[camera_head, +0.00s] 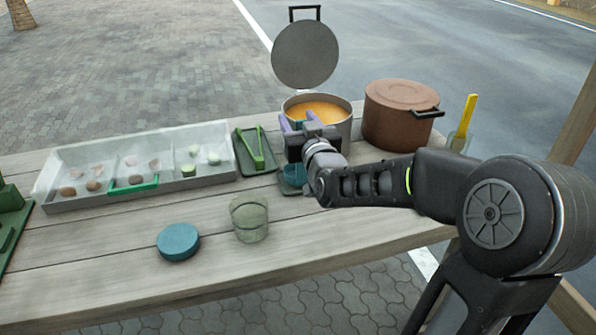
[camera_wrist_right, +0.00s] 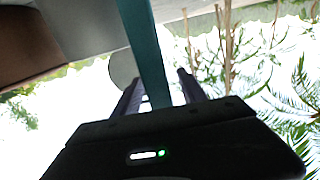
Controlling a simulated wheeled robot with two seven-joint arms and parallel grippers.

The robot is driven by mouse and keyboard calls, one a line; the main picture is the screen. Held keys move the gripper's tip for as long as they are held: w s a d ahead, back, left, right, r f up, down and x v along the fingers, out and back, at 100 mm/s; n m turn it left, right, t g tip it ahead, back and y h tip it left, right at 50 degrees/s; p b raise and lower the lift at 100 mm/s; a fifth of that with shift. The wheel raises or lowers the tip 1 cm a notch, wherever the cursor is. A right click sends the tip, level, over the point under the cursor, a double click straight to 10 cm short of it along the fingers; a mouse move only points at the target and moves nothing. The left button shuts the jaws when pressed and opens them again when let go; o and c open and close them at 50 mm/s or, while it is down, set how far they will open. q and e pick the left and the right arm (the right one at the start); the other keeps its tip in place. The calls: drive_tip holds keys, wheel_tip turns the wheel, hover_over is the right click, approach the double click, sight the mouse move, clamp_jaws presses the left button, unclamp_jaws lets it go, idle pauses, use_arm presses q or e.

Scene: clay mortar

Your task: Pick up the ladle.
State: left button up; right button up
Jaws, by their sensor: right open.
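My right gripper (camera_head: 299,121) is in front of the open pot of orange soup (camera_head: 318,108), its purple fingers parted. In the right wrist view the fingers (camera_wrist_right: 160,82) are apart, with a long teal handle (camera_wrist_right: 146,45) passing between them. This looks like the ladle's handle, not gripped. In the head view a teal piece (camera_head: 293,174) shows just below the gripper, over a small grey rest; it looks like part of the ladle. My gripper and wrist hide most of the ladle. My left gripper is not in view.
A brown lidded pot (camera_head: 399,115) stands right of the soup pot, beside a yellow-handled utensil (camera_head: 465,118). A clear-covered tray (camera_head: 143,163), green tongs (camera_head: 258,148) on a dark tray, a glass (camera_head: 249,219) and a teal round lid (camera_head: 178,242) are to the left.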

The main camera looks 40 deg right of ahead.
idle(0.5)
clamp_jaws()
idle(0.3)
